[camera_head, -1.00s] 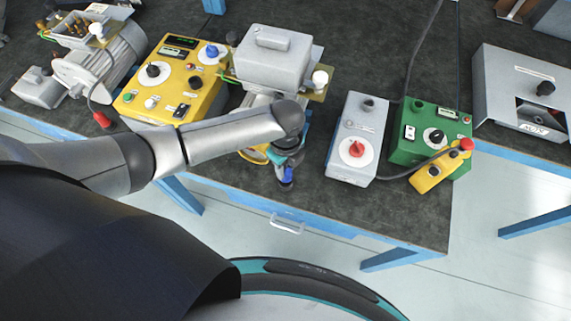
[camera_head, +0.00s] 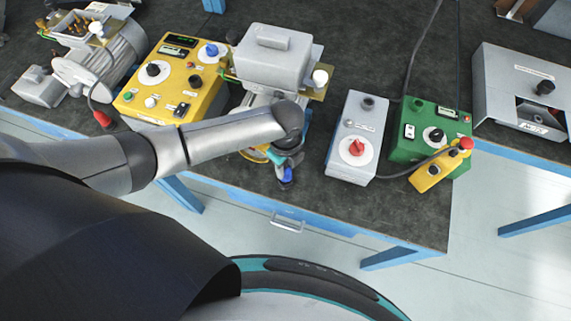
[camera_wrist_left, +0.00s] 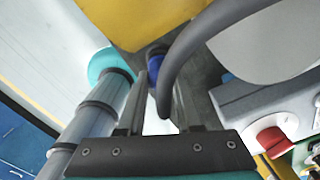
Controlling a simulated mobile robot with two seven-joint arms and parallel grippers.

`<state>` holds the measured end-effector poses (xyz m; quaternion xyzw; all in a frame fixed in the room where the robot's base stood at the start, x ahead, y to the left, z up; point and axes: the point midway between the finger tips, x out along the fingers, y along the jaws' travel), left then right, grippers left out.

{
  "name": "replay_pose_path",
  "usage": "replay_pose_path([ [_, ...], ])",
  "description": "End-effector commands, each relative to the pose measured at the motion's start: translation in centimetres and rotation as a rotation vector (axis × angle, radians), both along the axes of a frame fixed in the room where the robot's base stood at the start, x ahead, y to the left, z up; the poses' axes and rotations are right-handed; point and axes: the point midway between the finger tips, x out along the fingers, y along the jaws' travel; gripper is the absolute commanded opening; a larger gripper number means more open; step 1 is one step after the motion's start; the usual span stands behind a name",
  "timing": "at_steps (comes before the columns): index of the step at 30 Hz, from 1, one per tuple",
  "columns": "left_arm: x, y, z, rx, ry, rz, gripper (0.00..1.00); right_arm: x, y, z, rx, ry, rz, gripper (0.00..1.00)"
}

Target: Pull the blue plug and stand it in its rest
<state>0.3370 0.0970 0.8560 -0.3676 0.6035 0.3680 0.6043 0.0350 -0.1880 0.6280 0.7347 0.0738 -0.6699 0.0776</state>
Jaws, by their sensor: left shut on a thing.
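The blue plug (camera_wrist_left: 156,68) shows at the jaws in the left wrist view, with a thick dark cable (camera_wrist_left: 190,45) curving away from it. My left gripper (camera_wrist_left: 158,90) is shut on the plug, a finger on either side. In the head view my left gripper (camera_head: 287,172) is near the bench's front edge, largely hidden by its own wrist. I cannot tell from these views whether the plug is in a socket or clear of it. I cannot make out its rest. My right gripper is not in view.
Behind the wrist stands a grey-topped unit (camera_head: 272,62). A yellow control box (camera_head: 165,85) is to its left. A grey box with a red knob (camera_head: 345,165), a green box (camera_head: 405,150) and a yellow pendant (camera_head: 432,177) are to the right. The dark bench (camera_head: 400,215) is bare at front right.

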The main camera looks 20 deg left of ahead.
Motion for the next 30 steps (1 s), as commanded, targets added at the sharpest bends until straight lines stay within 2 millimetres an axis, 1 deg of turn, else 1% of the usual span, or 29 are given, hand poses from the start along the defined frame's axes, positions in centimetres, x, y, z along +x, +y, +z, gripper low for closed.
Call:
replay_pose_path([
  [30, 0.0, 0.0, -1.6, 0.0, 0.0, 0.0, 0.0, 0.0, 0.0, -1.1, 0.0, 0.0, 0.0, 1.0],
])
